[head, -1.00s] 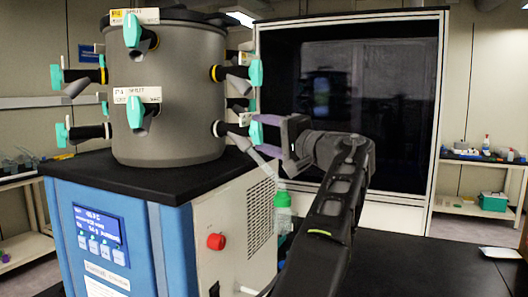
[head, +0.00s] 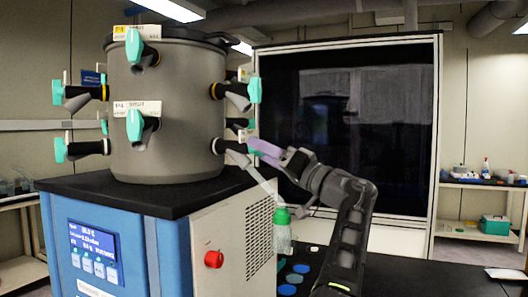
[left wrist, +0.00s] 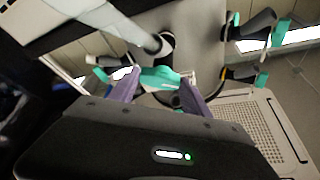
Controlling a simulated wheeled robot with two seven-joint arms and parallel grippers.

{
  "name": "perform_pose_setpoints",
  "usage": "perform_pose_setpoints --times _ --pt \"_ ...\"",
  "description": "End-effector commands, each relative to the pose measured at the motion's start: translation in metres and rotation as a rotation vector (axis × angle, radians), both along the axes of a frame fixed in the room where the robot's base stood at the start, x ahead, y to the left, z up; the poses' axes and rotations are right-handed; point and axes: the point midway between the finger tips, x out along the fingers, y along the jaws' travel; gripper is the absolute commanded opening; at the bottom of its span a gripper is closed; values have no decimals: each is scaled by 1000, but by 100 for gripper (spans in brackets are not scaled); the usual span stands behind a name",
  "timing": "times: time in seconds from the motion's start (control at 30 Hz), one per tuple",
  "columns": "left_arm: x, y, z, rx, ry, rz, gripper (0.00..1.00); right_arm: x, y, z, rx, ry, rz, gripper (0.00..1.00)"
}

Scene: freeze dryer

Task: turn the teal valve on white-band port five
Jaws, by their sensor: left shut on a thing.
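A grey drum (head: 168,100) stands on a blue and white freeze dryer, with teal-handled valve ports in an upper and a lower row. My left gripper (head: 262,150) is at the lower right port (head: 232,146), below a yellow-banded port (head: 216,91). In the left wrist view, its purple fingers (left wrist: 158,86) are shut on a teal valve handle (left wrist: 160,77). In the head view, the fingers mostly hide this handle. The port number cannot be read there. My right gripper is not in view.
A clear bottle with a green cap (head: 282,232) hangs under the ports, near my left arm. A red knob (head: 214,259) is on the dryer's side. Blue discs (head: 288,289) lie on the black table. A large dark-fronted cabinet (head: 350,130) stands behind the arm.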

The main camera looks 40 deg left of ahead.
Motion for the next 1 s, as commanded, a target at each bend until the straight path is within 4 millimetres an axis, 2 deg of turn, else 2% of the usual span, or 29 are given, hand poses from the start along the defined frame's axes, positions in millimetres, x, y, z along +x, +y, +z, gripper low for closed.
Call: perform_pose_setpoints --times 0.53,0.57,0.8,1.0 --pt "1 0 -2 11 -40 -1 15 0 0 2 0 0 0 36" --pt "1 0 -2 11 -40 -1 56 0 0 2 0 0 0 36" --pt "1 0 -1 11 -39 -1 76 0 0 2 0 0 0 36" --pt "1 0 -1 12 -39 -1 77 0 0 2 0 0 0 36"
